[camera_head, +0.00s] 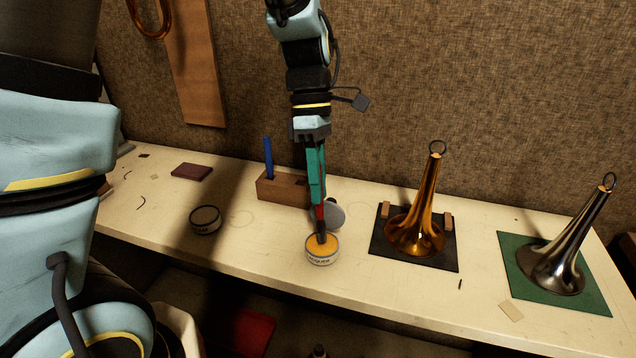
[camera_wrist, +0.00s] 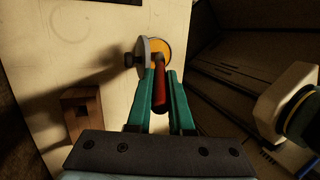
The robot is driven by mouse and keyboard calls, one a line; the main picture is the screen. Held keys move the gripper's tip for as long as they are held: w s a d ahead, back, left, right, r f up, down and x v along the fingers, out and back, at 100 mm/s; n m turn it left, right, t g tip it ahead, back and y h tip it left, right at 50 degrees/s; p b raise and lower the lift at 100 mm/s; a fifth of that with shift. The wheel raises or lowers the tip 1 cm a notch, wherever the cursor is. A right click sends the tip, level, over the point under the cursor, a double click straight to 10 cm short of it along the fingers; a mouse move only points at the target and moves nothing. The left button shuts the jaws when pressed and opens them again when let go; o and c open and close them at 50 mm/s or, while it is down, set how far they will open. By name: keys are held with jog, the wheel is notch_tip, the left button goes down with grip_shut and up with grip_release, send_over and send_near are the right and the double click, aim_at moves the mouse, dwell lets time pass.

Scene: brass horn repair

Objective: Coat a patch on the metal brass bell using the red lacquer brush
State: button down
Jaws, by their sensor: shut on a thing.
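My gripper (camera_head: 318,198) points straight down with its teal fingers shut on the red lacquer brush (camera_head: 320,212). The red handle also shows between the fingers in the wrist view (camera_wrist: 160,92). The brush's dark lower end is at the open mouth of a small tin (camera_head: 322,257) of amber-yellow lacquer; how deep it sits I cannot tell. The tin's yellow surface shows in the wrist view (camera_wrist: 162,47), partly hidden. The brass bell (camera_head: 417,232) stands flared end down, to the right of the tin, on a black mat (camera_head: 442,262).
A grey round lid (camera_head: 334,216) is just behind the tin. A wooden block (camera_head: 280,189) holding a blue-handled tool (camera_head: 268,157) stands behind left. A dark metal bell (camera_head: 560,262) on a green mat (camera_head: 595,298) is far right.

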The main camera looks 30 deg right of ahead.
jog(key=shift+f, duration=0.35)
jog(key=shift+s+a+f+p, duration=0.1)
jog(key=shift+f+p, duration=0.15)
jog(key=shift+p, duration=0.25)
dwell(3.1)
jog(key=shift+r, duration=0.1)
notch_tip(320, 180, up, 5)
jog(key=p, duration=0.5)
jog(key=shift+r+p, duration=0.75)
jog(key=shift+r, duration=0.35)
